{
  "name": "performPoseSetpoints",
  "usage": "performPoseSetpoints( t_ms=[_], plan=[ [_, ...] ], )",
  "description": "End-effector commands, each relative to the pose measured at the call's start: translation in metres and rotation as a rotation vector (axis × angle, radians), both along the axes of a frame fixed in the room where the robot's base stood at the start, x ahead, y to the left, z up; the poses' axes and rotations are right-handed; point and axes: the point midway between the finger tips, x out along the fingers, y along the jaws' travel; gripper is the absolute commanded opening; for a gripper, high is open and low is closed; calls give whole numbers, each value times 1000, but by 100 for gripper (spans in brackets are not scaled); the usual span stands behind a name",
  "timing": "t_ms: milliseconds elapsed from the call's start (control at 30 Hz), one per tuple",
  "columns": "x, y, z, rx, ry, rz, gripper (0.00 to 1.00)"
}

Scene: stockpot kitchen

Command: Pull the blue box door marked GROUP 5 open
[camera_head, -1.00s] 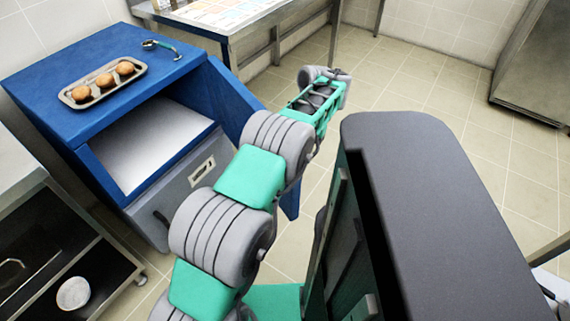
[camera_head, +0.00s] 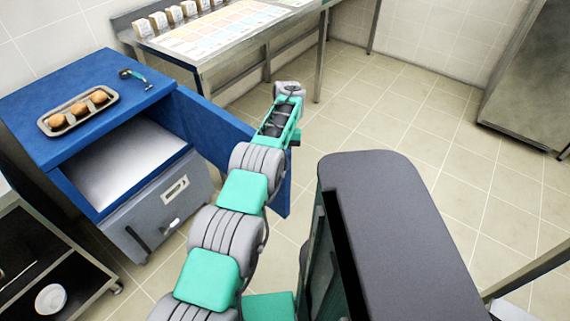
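The blue box (camera_head: 60,92) stands at the left in the head view. Its blue door (camera_head: 212,128) is swung open to the right of the box, and the light interior (camera_head: 125,165) shows. No GROUP 5 marking can be read. My arm reaches up in front of the door, hiding part of it. My gripper (camera_head: 289,90) is at the arm's far end, near the door's outer edge. Its fingers are too small and turned away to tell whether they are open or touch the door.
A tray (camera_head: 112,95) with three brown buns and a green-handled tool (camera_head: 134,77) lie on the box. Below is a grey drawer front (camera_head: 165,205). A table with coloured sheets (camera_head: 215,35) stands behind. A dark shelf with a white bowl (camera_head: 51,298) is at lower left. Floor at right is clear.

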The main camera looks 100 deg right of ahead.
Motion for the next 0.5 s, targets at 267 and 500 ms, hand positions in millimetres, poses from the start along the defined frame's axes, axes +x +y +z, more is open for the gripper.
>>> performPoseSetpoints(
  t_ms=[267, 500],
  plan=[
    [-7, 0, 1, -4, 0, -8, 0],
    [-9, 0, 2, -7, 1, -13, 28]
  ],
)
